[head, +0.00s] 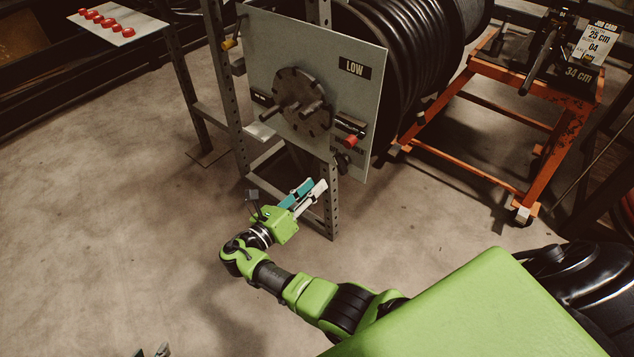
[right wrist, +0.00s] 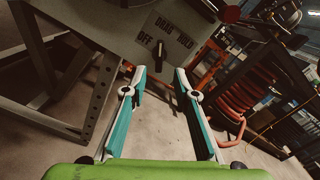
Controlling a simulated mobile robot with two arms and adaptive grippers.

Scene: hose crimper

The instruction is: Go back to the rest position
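My right gripper (head: 312,188), with teal and white fingers, is in front of and below the grey panel (head: 362,95) in the head view, clear of it. In the right wrist view the gripper (right wrist: 160,72) has its two fingers apart with nothing between them. Beyond the fingertips is the panel's black knob (right wrist: 159,55), with the words OFF, DRAG and HOLD around it. My left gripper (head: 151,351) shows only as two small tips at the bottom edge of the head view. They look apart, and the rest is out of the picture.
The panel carries a round plate with pegs (head: 300,105) and a red knob (head: 350,141). A black hose reel (head: 400,50) stands behind it. An orange cart (head: 550,160) is at right. A table with red pieces (head: 128,30) is at upper left. The floor at left is clear.

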